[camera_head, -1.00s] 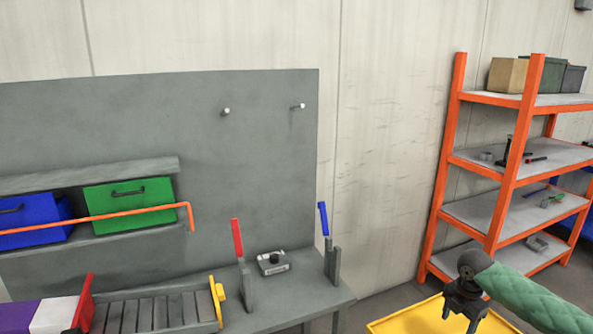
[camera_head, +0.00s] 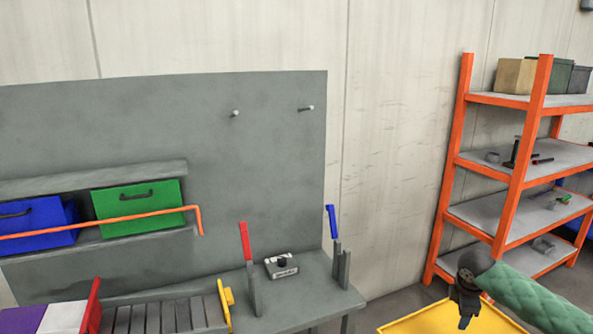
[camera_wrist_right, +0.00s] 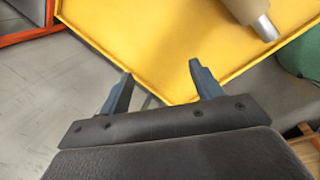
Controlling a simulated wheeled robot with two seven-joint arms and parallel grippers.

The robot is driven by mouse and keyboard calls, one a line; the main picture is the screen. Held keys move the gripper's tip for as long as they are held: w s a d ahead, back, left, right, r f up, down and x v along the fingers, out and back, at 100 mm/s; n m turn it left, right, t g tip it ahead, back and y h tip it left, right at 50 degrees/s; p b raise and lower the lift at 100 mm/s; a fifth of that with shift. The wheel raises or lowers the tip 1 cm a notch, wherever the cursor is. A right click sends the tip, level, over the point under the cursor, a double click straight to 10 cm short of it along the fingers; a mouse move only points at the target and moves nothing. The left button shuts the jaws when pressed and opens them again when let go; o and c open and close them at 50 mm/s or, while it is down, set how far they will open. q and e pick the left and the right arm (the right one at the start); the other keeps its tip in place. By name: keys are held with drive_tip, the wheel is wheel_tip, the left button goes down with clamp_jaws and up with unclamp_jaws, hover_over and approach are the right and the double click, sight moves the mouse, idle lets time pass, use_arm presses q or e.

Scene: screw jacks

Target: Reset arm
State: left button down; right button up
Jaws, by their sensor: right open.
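My right gripper (camera_head: 466,306) is at the lower right in the head view, on the end of my green-sleeved arm, above or beside a yellow tray-like surface (camera_head: 415,322). In the right wrist view its two dark fingers (camera_wrist_right: 158,78) stand apart with nothing between them. The yellow surface (camera_wrist_right: 150,40) with a raised rim lies beyond the fingertips. My left gripper is not seen. A red-handled jack-like device (camera_head: 250,275) and a blue-handled one (camera_head: 335,255) stand on the grey workbench (camera_head: 310,298).
A small grey device (camera_head: 282,266) sits between the handles. Blue (camera_head: 35,224) and green (camera_head: 138,208) bins stand on the bench shelf behind an orange bar (camera_head: 100,221). An orange-framed rack (camera_head: 515,190) stands at right. A grey cylinder (camera_wrist_right: 262,25) shows on the yellow surface.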

drive_tip(key=w+a+r+m+t+h, duration=0.1)
drive_tip(key=w+a+r+m+t, duration=0.3)
drive_tip(key=w+a+r+m, duration=0.15)
drive_tip(key=s+a+f+m+t, duration=0.25)
drive_tip(key=s+a+f, duration=0.4)
drive_tip(key=a, duration=0.45)
drive_tip(key=s+a+f+m+g+y, duration=0.1)
drive_tip(key=s+a+f+g, duration=0.1)
drive_tip(key=s+a+f, duration=0.3)
drive_tip(key=s+a+f+m+g+y, duration=0.1)
drive_tip(key=s+a+f, duration=0.4)
drive_tip(key=s+f, duration=0.9)
drive_tip(key=s+a+f+m+g+y, duration=0.1)
drive_tip(key=s+a+f+g, duration=0.3)
drive_tip(key=s+f, duration=0.6)
drive_tip(key=s+m, duration=0.1)
drive_tip(key=s, duration=1)
drive_tip(key=shift+a+m+y, duration=0.3)
drive_tip(key=shift+a+m, duration=0.1)
drive_tip(key=shift+g, duration=0.25)
